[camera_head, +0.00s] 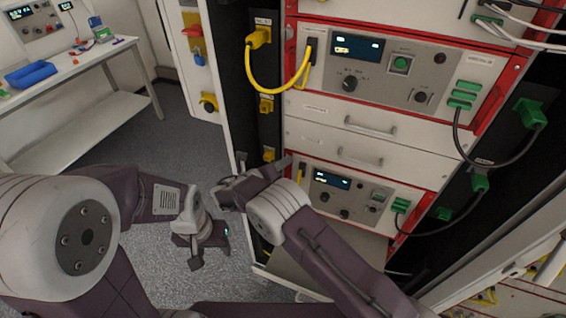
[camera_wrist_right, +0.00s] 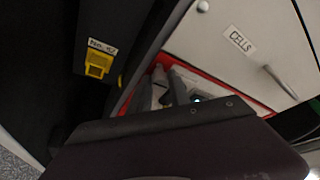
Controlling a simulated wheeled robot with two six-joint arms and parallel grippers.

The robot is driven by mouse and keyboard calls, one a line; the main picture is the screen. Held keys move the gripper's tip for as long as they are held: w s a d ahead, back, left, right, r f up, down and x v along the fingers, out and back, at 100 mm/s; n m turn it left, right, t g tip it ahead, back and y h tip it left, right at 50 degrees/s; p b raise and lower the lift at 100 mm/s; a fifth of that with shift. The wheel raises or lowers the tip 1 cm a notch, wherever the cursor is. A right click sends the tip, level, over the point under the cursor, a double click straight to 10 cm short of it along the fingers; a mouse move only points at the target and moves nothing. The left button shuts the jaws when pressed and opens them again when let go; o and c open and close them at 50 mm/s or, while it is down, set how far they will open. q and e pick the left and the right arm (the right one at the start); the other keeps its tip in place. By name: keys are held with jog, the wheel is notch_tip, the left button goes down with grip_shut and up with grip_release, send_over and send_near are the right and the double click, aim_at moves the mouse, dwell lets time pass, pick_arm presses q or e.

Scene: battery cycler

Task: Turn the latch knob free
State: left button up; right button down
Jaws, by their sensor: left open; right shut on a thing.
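The lower instrument unit (camera_head: 345,190) sits in the rack, with a lit display, dark knobs and a red frame. My right gripper (camera_head: 284,164) reaches its left end. In the right wrist view my right gripper's fingers (camera_wrist_right: 171,84) are shut at the panel beside the red edge. The latch knob is not clearly visible; the fingers and wrist hide that spot, and the grip there appears to be on the knob. My left gripper (camera_head: 208,243) is open and empty, low in front of the rack and apart from it.
A yellow socket (camera_wrist_right: 96,65) is on the dark post to the left. An upper unit (camera_head: 375,72) has a yellow cable (camera_head: 262,85). A bench (camera_head: 70,70) stands at far left.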

dwell(0.4)
jog(key=c, duration=1.2)
grip_release()
